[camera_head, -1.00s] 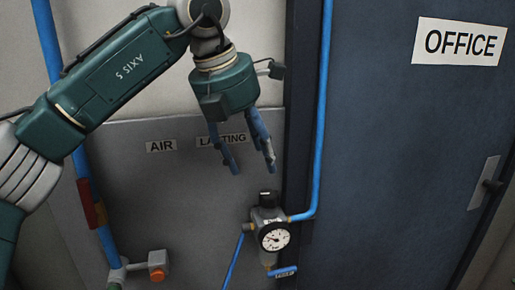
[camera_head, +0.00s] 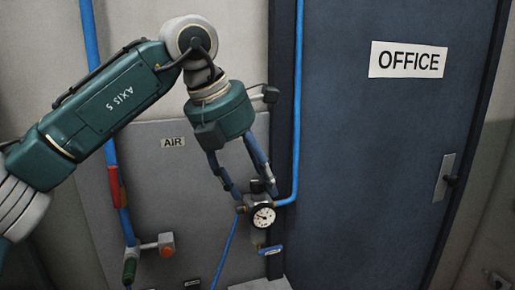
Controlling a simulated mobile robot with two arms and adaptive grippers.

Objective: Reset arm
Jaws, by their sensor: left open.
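My left gripper (camera_head: 251,190) hangs from my green left arm, which comes in from the left. My right gripper is not in view.
A blue pipe (camera_head: 297,100) runs down beside the door to the regulator. Another blue pipe (camera_head: 91,60) with a red section (camera_head: 115,187) runs down at left. An orange-red button (camera_head: 167,245) sits low. The dark blue office door (camera_head: 375,150) is shut, with a handle (camera_head: 447,180).

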